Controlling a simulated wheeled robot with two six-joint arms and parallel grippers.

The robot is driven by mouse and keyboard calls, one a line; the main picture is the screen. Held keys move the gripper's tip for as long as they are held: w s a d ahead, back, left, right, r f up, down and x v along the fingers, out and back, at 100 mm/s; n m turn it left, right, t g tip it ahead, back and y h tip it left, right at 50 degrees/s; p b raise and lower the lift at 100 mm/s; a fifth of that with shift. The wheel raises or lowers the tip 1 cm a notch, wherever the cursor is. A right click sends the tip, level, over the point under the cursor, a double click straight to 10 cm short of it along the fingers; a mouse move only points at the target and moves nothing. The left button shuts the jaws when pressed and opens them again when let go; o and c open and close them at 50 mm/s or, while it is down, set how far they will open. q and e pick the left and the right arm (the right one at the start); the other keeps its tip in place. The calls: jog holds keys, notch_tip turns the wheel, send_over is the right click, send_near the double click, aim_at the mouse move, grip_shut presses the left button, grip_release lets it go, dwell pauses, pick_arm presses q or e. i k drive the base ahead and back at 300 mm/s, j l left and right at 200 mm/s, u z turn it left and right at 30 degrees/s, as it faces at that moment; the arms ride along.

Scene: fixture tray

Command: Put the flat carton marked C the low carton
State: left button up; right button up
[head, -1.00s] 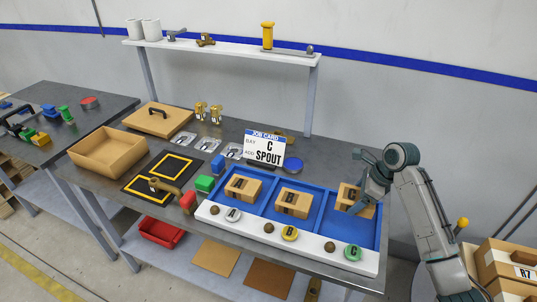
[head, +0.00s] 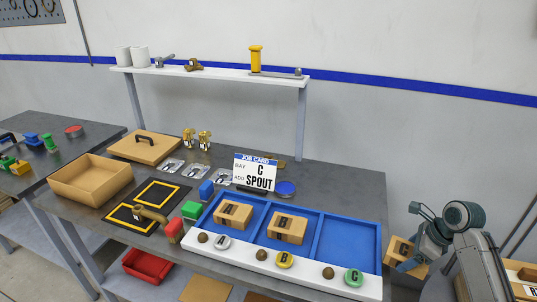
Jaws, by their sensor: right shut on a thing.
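My right gripper (head: 418,262) is shut on a flat tan carton (head: 400,248), held off the right end of the bench. A dark mark shows on the carton, but the fingers cover part of it and I cannot read the letter. The bay of the blue tray (head: 346,242) behind the green C button (head: 353,278) is empty. Carton A (head: 232,216) and carton B (head: 288,229) sit in the other two bays. A low open tan carton (head: 92,192) stands empty at the bench's left end. My left gripper is not in view.
A job card (head: 255,172) reading C and SPOUT stands behind the tray. A brass spout (head: 150,213) lies on the black mat with yellow outlines. A lidded tan box top with a handle (head: 146,146) lies behind the low carton.

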aim_at(85, 181)
jog(key=z, duration=0.45)
jog(key=j+z, duration=0.15)
jog(key=z, duration=0.75)
jog(key=k+j+z, duration=0.1)
jog(key=z, duration=1.2)
jog(key=k+z, duration=0.15)
jog(key=z, duration=0.3)
jog(key=k+z, duration=0.25)
jog(key=k, duration=0.3)
jog(key=k+l+z, duration=0.1)
jog(key=k+z, duration=0.15)
jog(key=k, duration=3.05)
jog(key=k+z, duration=0.35)
jog(key=k+l+z, duration=0.15)
jog(key=k+z, duration=0.2)
jog(key=k+l+z, duration=0.2)
jog(key=k+z, duration=0.35)
jog(key=k+u, duration=0.1)
jog(key=u, duration=0.25)
jog(key=k+j+u, duration=0.1)
jog(key=u, duration=0.6)
jog(key=k+j, duration=0.05)
jog(key=j, duration=0.05)
